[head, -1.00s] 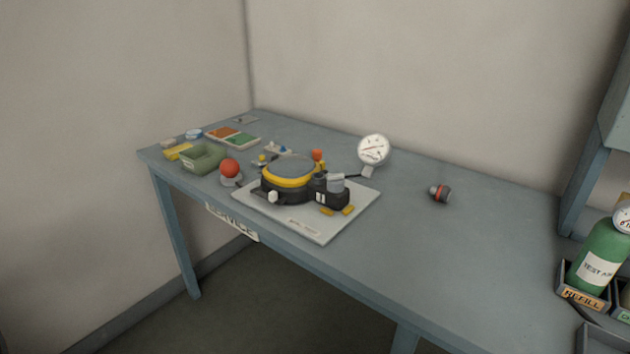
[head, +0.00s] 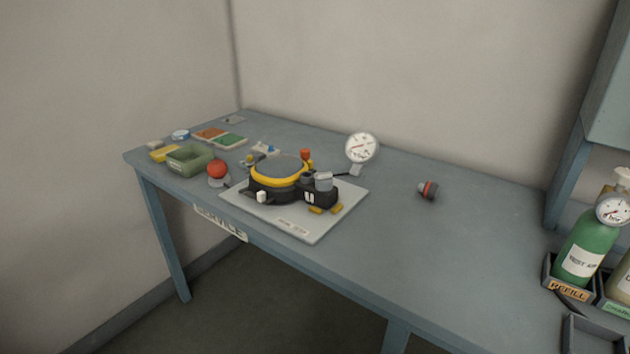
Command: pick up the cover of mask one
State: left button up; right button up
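In the head view, a round black device with a yellow ring and a grey disc on top (head: 280,172) sits on a pale board (head: 300,227) on the service table. I cannot tell whether this is mask one or which part is its cover. A black block with a grey top (head: 322,190) stands at its right side, and small yellow pieces (head: 326,209) lie in front of that block. Neither of my grippers is in view.
On the blue-grey table (head: 400,255) stand a white gauge (head: 361,148), a red ball on a stand (head: 217,169), a green bin (head: 190,159) and a dark red-banded fitting (head: 428,190). A green bottle (head: 583,250) stands in a REFILL holder at right.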

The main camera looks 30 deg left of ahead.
aim_at(324, 181)
jog(key=u, duration=1.1)
